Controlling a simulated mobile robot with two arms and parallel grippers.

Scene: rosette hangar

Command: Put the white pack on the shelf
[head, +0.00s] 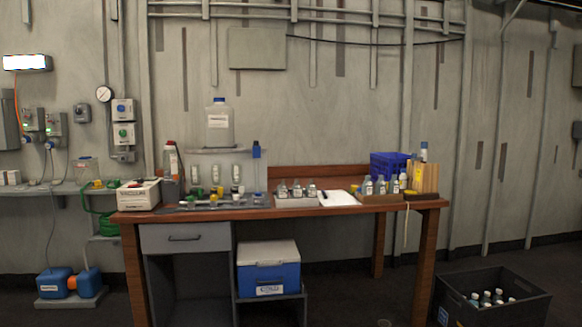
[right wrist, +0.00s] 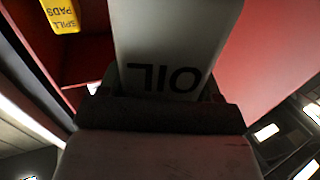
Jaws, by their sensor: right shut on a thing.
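The white pack (right wrist: 168,40) looks pale grey in the right wrist view and carries dark, upside-down "OIL" lettering. My right gripper (right wrist: 163,88) is shut on it, with dark finger parts at both sides of its near end. The pack's far end runs out of the top of the picture. Red panels stand to both sides of the pack, with a dark red recess at the left. I cannot tell which surface is the shelf or whether the pack touches it. The head view shows neither gripper, and my left gripper is in no view.
A yellow "SPILL PADS" pack (right wrist: 62,14) is at the upper left in the right wrist view. In the head view, a wooden workbench (head: 290,212) holds bottles and trays. A black crate (head: 515,312) stands on the floor at the right, with open floor beside it.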

